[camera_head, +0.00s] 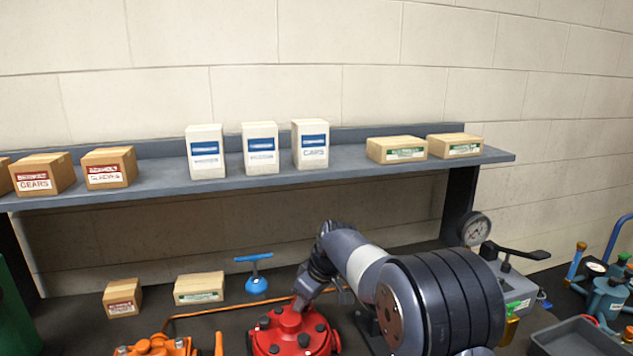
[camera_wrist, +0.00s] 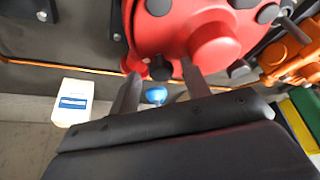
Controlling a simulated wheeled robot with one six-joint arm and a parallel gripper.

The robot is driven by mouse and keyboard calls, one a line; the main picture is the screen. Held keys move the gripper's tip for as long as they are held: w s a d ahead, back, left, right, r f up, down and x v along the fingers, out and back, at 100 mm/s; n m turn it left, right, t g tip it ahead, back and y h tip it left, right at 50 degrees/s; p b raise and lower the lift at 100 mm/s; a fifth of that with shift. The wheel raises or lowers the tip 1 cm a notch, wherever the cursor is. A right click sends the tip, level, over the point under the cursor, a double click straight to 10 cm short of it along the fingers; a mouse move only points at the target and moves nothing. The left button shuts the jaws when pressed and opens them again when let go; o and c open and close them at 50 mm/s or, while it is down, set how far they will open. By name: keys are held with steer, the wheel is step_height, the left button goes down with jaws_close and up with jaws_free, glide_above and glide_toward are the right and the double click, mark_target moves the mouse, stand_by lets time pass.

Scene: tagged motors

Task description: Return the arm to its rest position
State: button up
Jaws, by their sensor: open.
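My gripper (camera_head: 300,299) reaches down at the red motor (camera_head: 293,334) in the head view, and my arm extends from it to the lower right. In the wrist view the two fingers of my gripper (camera_wrist: 160,78) are spread apart with nothing between them. Their tips are close to the red motor (camera_wrist: 180,25), near its dark bolts and raised round boss. I cannot tell whether they touch it.
A shelf (camera_head: 345,174) holds several boxes along the wall. An orange motor (camera_head: 160,346), small boxes (camera_head: 199,288) and a blue-handled valve (camera_head: 257,284) stand near the red motor. A gauge (camera_head: 474,229) and a grey tray (camera_head: 575,340) are at right. The wrist view shows a white box (camera_wrist: 73,102).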

steer(key=shift+s+d+r+m, duration=0.15)
steer(key=shift+r+m, duration=0.05)
steer(key=shift+m, duration=0.2)
steer(key=m, duration=0.1)
steer(key=m+t+h, duration=0.1)
steer(key=m, duration=0.1)
steer(key=m+p, duration=0.1)
steer(key=shift+s+a+m+h, duration=0.1)
steer(key=shift+a+m+h, duration=0.2)
steer(key=shift+a+f+m+t+h, duration=0.15)
steer(key=shift+m+h, duration=0.25)
steer(key=shift+m, duration=0.65)
steer(key=shift+a+r+m+t+h, duration=0.1)
steer(key=shift+m+t+h, duration=0.25)
steer(key=shift+m, duration=0.7)
steer(key=s+r+n, duration=0.1)
steer(key=s+r, duration=0.3)
steer(key=r, duration=0.5)
steer(key=shift+d+r+n+g+b, duration=0.2)
steer(key=shift+r+n+g+b, duration=0.1)
steer(key=shift+r+g+b, duration=0.1)
steer(key=shift+d, duration=0.1)
